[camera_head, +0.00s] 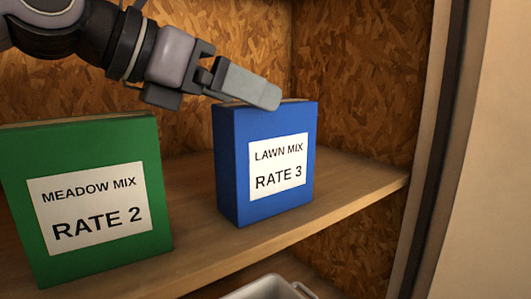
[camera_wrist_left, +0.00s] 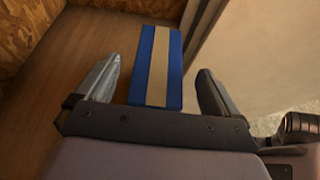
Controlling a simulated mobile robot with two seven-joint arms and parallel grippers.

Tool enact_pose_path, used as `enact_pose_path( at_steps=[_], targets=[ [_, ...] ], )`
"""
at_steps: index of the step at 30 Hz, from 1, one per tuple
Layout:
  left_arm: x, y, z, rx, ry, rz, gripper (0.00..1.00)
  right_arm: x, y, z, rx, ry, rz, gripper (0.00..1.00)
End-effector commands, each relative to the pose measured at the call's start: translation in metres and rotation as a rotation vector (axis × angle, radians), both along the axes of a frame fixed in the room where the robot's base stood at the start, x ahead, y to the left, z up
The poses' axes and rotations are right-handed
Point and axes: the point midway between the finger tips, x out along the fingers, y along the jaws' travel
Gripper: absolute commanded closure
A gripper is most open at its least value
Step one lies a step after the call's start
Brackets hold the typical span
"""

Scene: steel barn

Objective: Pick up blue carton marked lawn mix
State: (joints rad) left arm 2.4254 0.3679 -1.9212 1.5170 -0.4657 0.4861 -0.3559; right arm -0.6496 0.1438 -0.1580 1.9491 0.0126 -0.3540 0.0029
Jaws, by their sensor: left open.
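The blue carton (camera_head: 231,165) stands upright on the wooden shelf, with a white label reading LAWN MIX RATE 3. My left gripper (camera_head: 247,90) comes in from the left, just above the carton's top, and hides part of its top edge. In the left wrist view the carton's top (camera_wrist_left: 157,65) shows as a tan strip between two blue edges. It lies between the two spread fingers of my left gripper (camera_wrist_left: 158,88), with a gap on each side. The gripper is open and empty. My right gripper is not in view.
A green carton (camera_head: 90,250) labelled MEADOW MIX RATE 2 stands on the same shelf (camera_head: 345,185) to the left. A chipboard wall is behind, and a cabinet side edge (camera_head: 430,150) is to the right. A pale metal container (camera_head: 270,289) shows below the shelf.

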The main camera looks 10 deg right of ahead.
Motion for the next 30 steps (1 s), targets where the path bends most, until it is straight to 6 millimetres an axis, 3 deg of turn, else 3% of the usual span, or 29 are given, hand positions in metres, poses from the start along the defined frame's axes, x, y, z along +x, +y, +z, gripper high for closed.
enact_pose_path(
  at_steps=[7, 17, 24, 26, 30],
  targets=[
    [0.012, -0.032, -0.013, 0.002, 0.003, -0.002, 0.04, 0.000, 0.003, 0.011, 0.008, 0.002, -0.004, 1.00],
    [0.014, -0.037, -0.016, -0.002, 0.003, 0.000, 0.04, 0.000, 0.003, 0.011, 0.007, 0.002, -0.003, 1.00],
    [0.014, -0.037, -0.016, -0.001, 0.003, 0.000, 0.82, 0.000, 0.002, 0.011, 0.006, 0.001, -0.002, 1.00],
    [0.014, -0.036, -0.016, -0.001, 0.002, 0.000, 1.00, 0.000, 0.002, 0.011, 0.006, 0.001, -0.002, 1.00],
    [0.014, -0.036, -0.013, -0.007, -0.001, 0.001, 1.00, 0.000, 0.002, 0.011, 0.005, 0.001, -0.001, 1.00]
  ],
)
